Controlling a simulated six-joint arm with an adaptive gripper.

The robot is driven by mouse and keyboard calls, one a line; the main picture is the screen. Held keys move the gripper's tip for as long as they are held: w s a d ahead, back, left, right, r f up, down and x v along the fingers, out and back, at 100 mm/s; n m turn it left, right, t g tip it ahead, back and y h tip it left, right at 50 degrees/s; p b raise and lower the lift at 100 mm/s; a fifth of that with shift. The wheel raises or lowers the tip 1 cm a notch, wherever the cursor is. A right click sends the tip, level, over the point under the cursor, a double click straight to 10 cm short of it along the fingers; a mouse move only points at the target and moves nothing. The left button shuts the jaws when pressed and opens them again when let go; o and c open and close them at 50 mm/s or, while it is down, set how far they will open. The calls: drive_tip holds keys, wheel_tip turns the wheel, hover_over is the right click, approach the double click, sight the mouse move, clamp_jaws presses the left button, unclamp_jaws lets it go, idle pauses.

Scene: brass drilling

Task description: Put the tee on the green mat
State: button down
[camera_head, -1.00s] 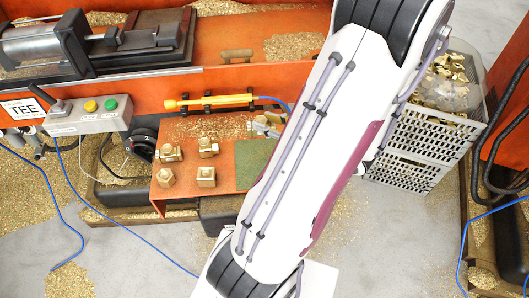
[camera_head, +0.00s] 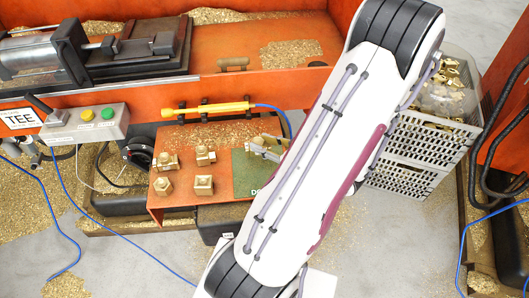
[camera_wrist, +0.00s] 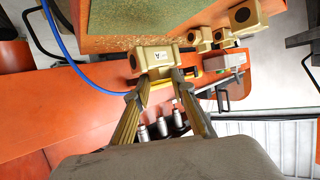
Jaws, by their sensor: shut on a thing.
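My gripper (camera_head: 262,150) is over the back part of the green mat (camera_head: 248,178) in the head view, partly behind my own arm. In the wrist view the fingers (camera_wrist: 162,74) are shut on a brass fitting (camera_wrist: 152,56) with a small white label marked A and a dark round port at its left. I cannot tell for certain that it is the tee. The mat shows at the top of the wrist view (camera_wrist: 130,12), apart from the fitting in the picture. The height of the fitting above the mat is not clear.
Several other brass fittings (camera_head: 205,155) stand on the orange table (camera_head: 225,135) left of the mat. A yellow air tool (camera_head: 205,107) lies behind it. A grey crate (camera_head: 415,150) with brass parts stands to the right. A blue hose (camera_head: 280,110) runs near the gripper.

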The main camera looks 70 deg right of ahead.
drive_tip(key=shift+f, duration=0.1)
drive_tip(key=shift+f, duration=1.95)
drive_tip(key=shift+f, duration=0.1)
drive_tip(key=c, duration=1.7)
unclamp_jaws()
drive_tip(key=shift+v, duration=0.95)
drive_tip(key=v, duration=1)
drive_tip(key=shift+r, duration=0.2)
